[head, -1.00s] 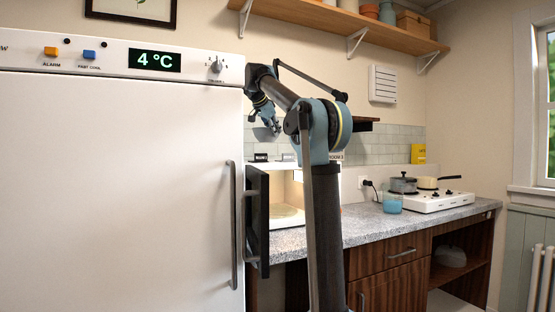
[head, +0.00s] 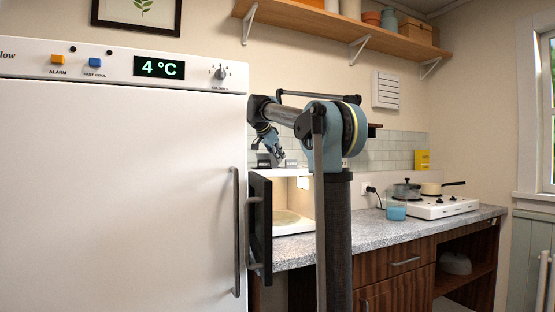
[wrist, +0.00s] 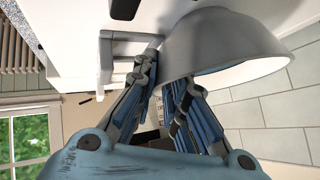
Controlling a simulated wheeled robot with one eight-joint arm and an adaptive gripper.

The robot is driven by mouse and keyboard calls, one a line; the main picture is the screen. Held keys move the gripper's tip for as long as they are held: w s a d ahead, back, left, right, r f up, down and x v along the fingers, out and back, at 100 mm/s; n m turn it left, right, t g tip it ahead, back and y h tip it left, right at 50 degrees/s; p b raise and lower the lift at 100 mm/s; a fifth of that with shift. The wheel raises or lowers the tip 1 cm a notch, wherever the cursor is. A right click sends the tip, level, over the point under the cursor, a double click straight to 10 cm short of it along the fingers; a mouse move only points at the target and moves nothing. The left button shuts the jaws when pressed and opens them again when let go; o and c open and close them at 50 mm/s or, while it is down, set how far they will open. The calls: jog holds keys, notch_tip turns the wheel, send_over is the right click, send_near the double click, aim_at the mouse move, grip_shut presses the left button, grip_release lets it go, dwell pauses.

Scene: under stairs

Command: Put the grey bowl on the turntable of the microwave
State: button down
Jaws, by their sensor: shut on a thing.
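The grey bowl (wrist: 215,45) fills the upper middle of the wrist view. My gripper (wrist: 168,85) is shut on its rim, one finger outside the wall and one inside. In the head view my gripper (head: 277,153) hangs just above and in front of the microwave's top; the bowl is too small there to make out clearly. The microwave (head: 288,172) stands on the counter, its dark door (head: 260,225) swung open toward the fridge. Its lit inside shows the pale round turntable (head: 288,219), with nothing seen on it. My arm hides the microwave's right side.
A large white fridge (head: 120,190) stands close on the left, beside the open door. A wooden shelf (head: 350,25) hangs above.

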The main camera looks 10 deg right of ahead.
jog(key=c, duration=1.6)
grip_release()
